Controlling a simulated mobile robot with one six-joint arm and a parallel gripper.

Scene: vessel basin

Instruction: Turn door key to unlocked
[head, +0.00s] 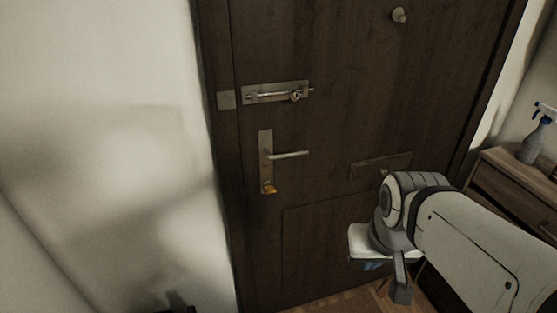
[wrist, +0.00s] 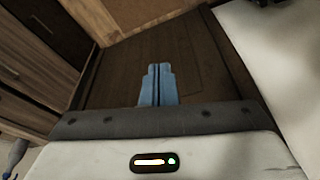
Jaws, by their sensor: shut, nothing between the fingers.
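The dark wooden door (head: 340,110) fills the middle of the head view and looks closed. A small brass-orange key (head: 268,188) sits at the bottom of the metal lock plate (head: 265,150), below the lever handle (head: 290,155). The key is too small to tell how it is turned. My gripper (head: 372,266) is low in front of the door, to the right of and below the key and well apart from it. In the wrist view its blue fingers (wrist: 157,85) are together and empty. The key is not seen in the wrist view.
A metal slide bolt (head: 275,93) is on the door above the handle. A round knob (head: 399,15) is higher up, and a mail slot plate (head: 380,165) is near my arm. A wooden cabinet (head: 515,185) with a spray bottle (head: 535,140) stands at the right. A white wall is at the left.

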